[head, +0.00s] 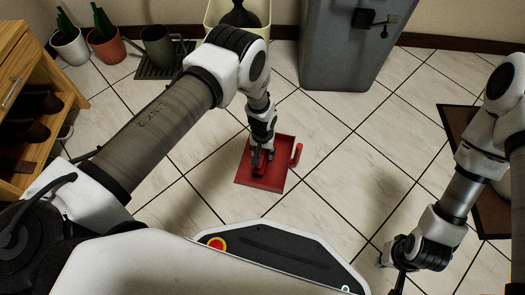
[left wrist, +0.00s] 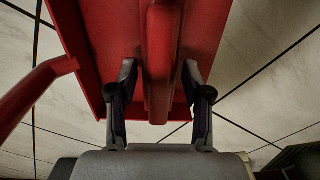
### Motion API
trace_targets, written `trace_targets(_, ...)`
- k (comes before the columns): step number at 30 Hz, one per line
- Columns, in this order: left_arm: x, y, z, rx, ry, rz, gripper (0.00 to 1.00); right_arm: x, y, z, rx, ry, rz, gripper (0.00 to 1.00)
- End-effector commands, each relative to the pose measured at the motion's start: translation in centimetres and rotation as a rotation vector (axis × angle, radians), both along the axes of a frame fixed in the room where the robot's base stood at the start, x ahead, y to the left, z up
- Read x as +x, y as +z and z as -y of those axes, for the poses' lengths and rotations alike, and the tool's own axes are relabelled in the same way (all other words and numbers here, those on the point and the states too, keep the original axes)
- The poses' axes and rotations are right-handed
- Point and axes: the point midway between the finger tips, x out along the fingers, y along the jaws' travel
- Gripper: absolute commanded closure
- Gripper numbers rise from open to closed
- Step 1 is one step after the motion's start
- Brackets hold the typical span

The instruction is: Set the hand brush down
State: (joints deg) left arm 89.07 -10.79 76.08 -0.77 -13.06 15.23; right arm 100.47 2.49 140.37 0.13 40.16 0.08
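The red hand brush (head: 261,170) lies in the red dustpan (head: 280,182) on the tiled floor. In the left wrist view, the brush's handle (left wrist: 161,60) runs down the middle, with the dustpan (left wrist: 100,25) behind it. My left gripper (head: 262,155) points down over the brush. Its fingers (left wrist: 159,85) are apart, one on each side of the handle, with a narrow gap visible at least on the left. The bristles cannot be made out. My right gripper (head: 393,268) hangs at the lower right, away from the brush; its fingers are too unclear to read.
The dustpan's red handle (head: 297,154) sticks up at its right side. A grey bin (head: 345,55) and a cream container (head: 222,12) stand behind. Potted plants (head: 105,45) and a wooden shoe rack (head: 28,75) are at left. A brown mat (head: 455,120) lies at right. Floor around the dustpan is clear.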

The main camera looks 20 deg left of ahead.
Motion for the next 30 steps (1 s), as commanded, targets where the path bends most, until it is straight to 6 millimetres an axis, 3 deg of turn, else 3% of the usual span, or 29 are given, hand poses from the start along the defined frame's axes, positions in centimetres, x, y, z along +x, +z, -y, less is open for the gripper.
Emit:
trace_targets(5, 0.0, 1.0, 0.0, 0.0, 0.0, 0.001, 0.51, 0.0, 0.8, 0.0, 0.0, 0.001, -0.001, 1.0)
trace_targets(18, 0.1, 11.3, 0.0, 0.0, -0.001, 0.001, 0.51, -0.2, 6.4, -0.1, 0.001, 0.007, -0.005, 1.0)
trace_targets(22, 0.0, 12.4, 0.0, 0.0, -0.001, 0.0, 0.51, -0.2, 6.8, -0.1, 0.001, 0.007, -0.005, 1.0)
trace_targets(28, -0.1, 12.3, -0.1, 0.0, -0.001, -0.001, 0.51, -0.2, 6.7, -0.1, 0.001, 0.007, -0.005, 1.0)
trace_targets(30, -1.1, 12.0, -0.8, 0.005, 0.001, -0.003, 0.51, -0.2, 6.7, -0.1, 0.001, 0.007, -0.005, 1.0)
